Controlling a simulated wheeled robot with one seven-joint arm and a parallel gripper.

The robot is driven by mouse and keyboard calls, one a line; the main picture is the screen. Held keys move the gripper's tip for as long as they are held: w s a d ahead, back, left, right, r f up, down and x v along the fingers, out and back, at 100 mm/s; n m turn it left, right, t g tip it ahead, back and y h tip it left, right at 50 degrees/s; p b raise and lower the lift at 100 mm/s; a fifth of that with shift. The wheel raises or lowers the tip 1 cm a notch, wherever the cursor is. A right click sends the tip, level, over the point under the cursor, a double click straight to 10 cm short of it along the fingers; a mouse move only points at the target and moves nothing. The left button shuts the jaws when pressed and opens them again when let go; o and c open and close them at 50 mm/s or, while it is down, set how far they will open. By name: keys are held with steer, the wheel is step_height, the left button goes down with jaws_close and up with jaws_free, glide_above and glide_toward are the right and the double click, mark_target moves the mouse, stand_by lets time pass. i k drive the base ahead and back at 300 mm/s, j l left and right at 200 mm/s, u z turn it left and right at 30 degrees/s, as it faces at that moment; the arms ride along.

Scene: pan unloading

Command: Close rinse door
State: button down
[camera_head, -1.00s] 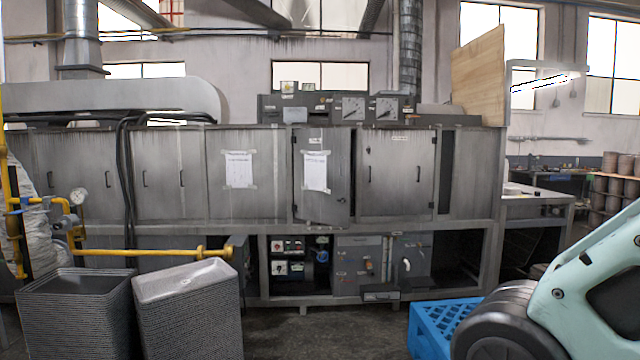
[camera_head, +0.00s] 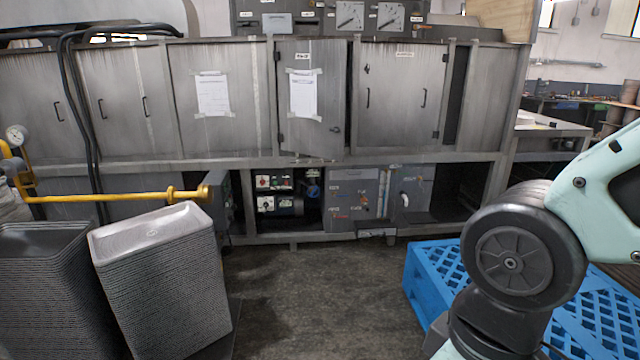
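A grey metal door (camera_head: 312,115) with a white paper sheet (camera_head: 303,93) taped to it stands ajar in the middle of the long machine (camera_head: 400,158). Its right edge is swung out toward me, and its lower edge slants. A small dark latch (camera_head: 336,129) is near that right edge, and a small label above the sheet is too small to read with certainty. The hinges are on its left side. My gripper is out of view; only links of my arm show at the right, well apart from the door.
Stacks of grey trays (camera_head: 160,280) stand at front left, with a yellow pipe (camera_head: 110,196) behind them. A blue plastic pallet (camera_head: 425,270) lies at the right by my arm. A small lower door (camera_head: 219,205) sticks out open. The floor (camera_head: 310,300) between is clear.

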mark_target(312, 74)
steer(key=i, duration=2)
steer(key=i+l+u, duration=0.2)
steer(key=i, duration=0.25)
steer(key=i+u, duration=0.25)
steer(key=i, duration=0.2)
steer(key=i+l+u, duration=0.2)
steer(key=i, duration=0.2)
